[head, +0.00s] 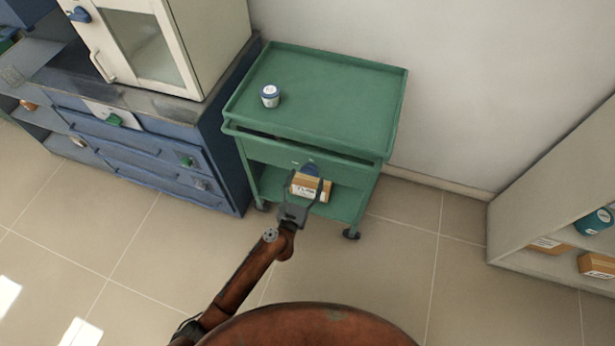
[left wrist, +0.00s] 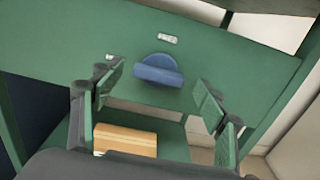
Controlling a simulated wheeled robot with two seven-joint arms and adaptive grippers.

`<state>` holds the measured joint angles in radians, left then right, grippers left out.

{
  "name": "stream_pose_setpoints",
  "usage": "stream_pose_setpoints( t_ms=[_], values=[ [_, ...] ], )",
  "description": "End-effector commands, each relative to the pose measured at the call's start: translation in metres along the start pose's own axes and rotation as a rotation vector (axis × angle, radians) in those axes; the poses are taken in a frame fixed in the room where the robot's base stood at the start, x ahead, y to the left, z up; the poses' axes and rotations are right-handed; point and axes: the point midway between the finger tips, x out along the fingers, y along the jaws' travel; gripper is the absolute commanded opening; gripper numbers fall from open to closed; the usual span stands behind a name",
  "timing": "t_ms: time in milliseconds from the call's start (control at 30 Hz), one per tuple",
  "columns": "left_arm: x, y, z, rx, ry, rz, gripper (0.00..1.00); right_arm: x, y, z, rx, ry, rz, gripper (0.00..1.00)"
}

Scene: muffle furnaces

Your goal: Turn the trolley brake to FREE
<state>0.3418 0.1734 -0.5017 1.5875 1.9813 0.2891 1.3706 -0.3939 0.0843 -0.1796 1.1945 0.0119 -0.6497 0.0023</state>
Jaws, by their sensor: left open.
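The green trolley (head: 325,95) stands against the wall, to the right of the blue cabinet. A blue knob (head: 310,169) is on the front panel of the trolley, below the top tray. In the left wrist view the blue knob (left wrist: 158,70) shows as a round base with a thick bar across it, with a small pale label (left wrist: 167,39) above; its writing is too small to read. My left gripper (head: 307,188) is open in front of the knob. In the left wrist view its fingers (left wrist: 160,90) stand apart on either side, not touching the knob. My right gripper is not in view.
A white and blue jar (head: 270,95) stands on the trolley top. A cardboard box (head: 325,188) sits on the lower shelf behind my gripper. The blue drawer cabinet (head: 150,150) is close on the left, shelving (head: 550,190) at the right. Floor in front is clear.

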Motion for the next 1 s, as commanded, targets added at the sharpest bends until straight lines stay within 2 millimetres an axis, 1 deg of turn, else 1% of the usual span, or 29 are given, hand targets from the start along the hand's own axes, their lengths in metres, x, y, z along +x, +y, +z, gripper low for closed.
stream_pose_setpoints(
  t_ms=[33, 133, 400, 433, 1000],
  values=[
    [0.0050, 0.0000, -0.0017, 0.001, 0.001, 0.000, 0.67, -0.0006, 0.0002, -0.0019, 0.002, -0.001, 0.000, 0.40],
    [0.0097, 0.0002, -0.0014, 0.000, 0.002, 0.001, 0.67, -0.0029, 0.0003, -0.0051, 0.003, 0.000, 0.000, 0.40],
    [0.0112, 0.0001, -0.0004, 0.001, 0.001, 0.000, 0.67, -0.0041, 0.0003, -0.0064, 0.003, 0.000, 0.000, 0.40],
    [0.0112, 0.0000, -0.0004, 0.001, 0.001, 0.000, 0.65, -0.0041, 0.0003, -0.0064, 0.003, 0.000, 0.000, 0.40],
    [0.0110, -0.0002, -0.0006, 0.001, 0.001, 0.000, 0.26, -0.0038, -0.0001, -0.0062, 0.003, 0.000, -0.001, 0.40]
  ],
)
